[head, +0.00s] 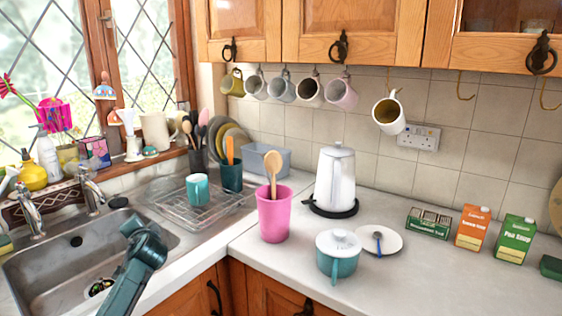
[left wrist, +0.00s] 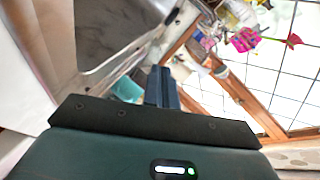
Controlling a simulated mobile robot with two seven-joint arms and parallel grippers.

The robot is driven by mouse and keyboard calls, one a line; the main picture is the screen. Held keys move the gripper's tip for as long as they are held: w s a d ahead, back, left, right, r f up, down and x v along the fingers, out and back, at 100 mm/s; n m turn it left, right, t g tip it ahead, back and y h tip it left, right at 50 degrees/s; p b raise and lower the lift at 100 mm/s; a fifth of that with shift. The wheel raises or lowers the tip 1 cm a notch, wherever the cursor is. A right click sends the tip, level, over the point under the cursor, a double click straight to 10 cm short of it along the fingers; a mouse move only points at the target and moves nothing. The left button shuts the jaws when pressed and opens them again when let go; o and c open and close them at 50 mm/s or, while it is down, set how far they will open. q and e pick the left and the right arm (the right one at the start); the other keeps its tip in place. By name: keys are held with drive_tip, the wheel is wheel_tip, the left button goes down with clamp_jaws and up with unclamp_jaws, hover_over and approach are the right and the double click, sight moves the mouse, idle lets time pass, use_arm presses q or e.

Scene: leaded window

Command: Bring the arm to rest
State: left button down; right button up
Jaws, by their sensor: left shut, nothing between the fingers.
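My left arm, dark teal, rises from the bottom edge of the head view in front of the sink. My left gripper (head: 132,227) is over the right side of the sink, near the drying rack. In the left wrist view its dark fingers (left wrist: 160,76) are together with nothing between them. My right arm and gripper do not show in either view.
The steel sink (head: 48,268) lies under and left of my arm. A wire rack (head: 200,212) holds a teal mug (head: 198,188). A pink tumbler (head: 274,216), a teal pot (head: 338,254) and a white kettle (head: 334,178) stand right. The front-right counter is clear.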

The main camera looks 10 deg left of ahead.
use_arm(q)
drive_tip(key=w+d+r+n+t+h, duration=0.1)
drive_tip(key=w+d+r+t+h, duration=0.15)
drive_tip(key=d+h, duration=0.2)
drive_tip(key=w+d+r+n+t+h, duration=0.1)
drive_tip(key=w+d+r+t+h, duration=0.1)
drive_tip(key=w+d+t+h, duration=0.3)
drive_tip(key=s+d+f+m+g+h, duration=0.1)
drive_tip(key=s+d+f+g, duration=0.1)
drive_tip(key=s+d+f, duration=0.6)
drive_tip(key=s+d+f+g+h, duration=0.15)
drive_tip(key=s+d+f, duration=0.35)
drive_tip(key=s+f, duration=0.65)
drive_tip(key=s+d+f+g, duration=0.2)
drive_tip(key=s+d+f, duration=0.1)
drive_tip(key=s, duration=0.8)
drive_tip(key=s+d+f+g+h, duration=0.1)
drive_tip(key=s+d+f, duration=0.3)
drive_tip(key=s, duration=0.7)
drive_tip(key=shift+s+d+n+g, duration=0.25)
drive_tip(key=shift+d+g, duration=0.35)
drive_tip(key=shift+d, duration=0.4)
